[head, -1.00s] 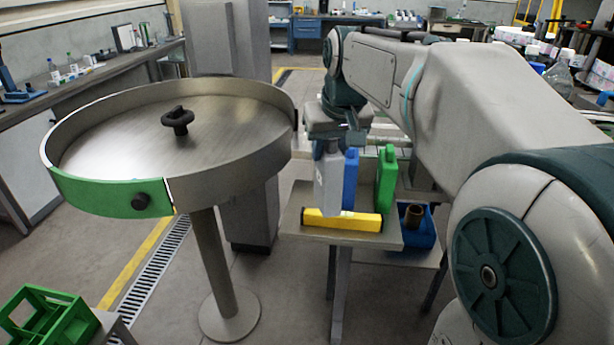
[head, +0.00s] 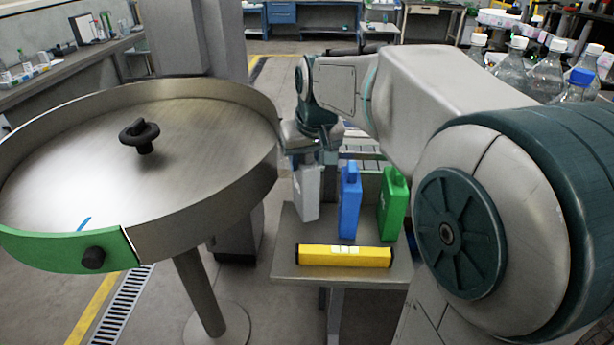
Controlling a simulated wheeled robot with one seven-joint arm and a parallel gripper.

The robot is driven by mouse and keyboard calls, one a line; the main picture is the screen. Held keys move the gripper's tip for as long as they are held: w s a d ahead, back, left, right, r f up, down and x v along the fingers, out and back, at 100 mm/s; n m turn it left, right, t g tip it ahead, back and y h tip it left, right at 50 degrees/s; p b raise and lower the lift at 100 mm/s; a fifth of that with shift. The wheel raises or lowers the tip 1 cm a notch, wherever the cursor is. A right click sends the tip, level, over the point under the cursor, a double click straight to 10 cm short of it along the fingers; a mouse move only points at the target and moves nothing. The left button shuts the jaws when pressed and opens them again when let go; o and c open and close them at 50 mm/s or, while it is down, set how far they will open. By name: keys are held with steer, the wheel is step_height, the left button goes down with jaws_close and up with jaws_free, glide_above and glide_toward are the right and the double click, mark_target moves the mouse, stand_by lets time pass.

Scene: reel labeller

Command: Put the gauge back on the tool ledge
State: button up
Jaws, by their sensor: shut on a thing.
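My gripper (head: 312,160) points down above the left part of a small grey ledge (head: 340,275). It is shut on a flat pale grey piece, which I take as the gauge (head: 307,195). The gauge hangs below the fingers, slightly tilted. Its lower end shows in front of the ledge's left rear part; I cannot tell whether it touches. A blue flat piece (head: 350,205) and a green one (head: 392,208) stand upright to its right, apart from it. The fingertips are small and partly hidden by the wrist.
A yellow bar (head: 346,256) lies along the ledge's front. A large round metal pan (head: 190,120) with a black knob (head: 140,135) and a green front section (head: 60,250) stands close on the left. My arm fills the right side. Bottles (head: 545,75) stand behind it.

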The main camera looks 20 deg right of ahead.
steer(key=shift+f, duration=1.9)
steer(key=shift+f, duration=0.2)
steer(key=o, duration=1.3)
steer(key=shift+c, duration=0.2)
steer(key=shift+r, duration=0.15)
steer(key=v, duration=1.2)
steer(key=s+f+g, duration=0.1)
steer(key=s+f, duration=1.5)
steer(key=shift+s+m, duration=0.3)
steer(key=shift+m, duration=0.1)
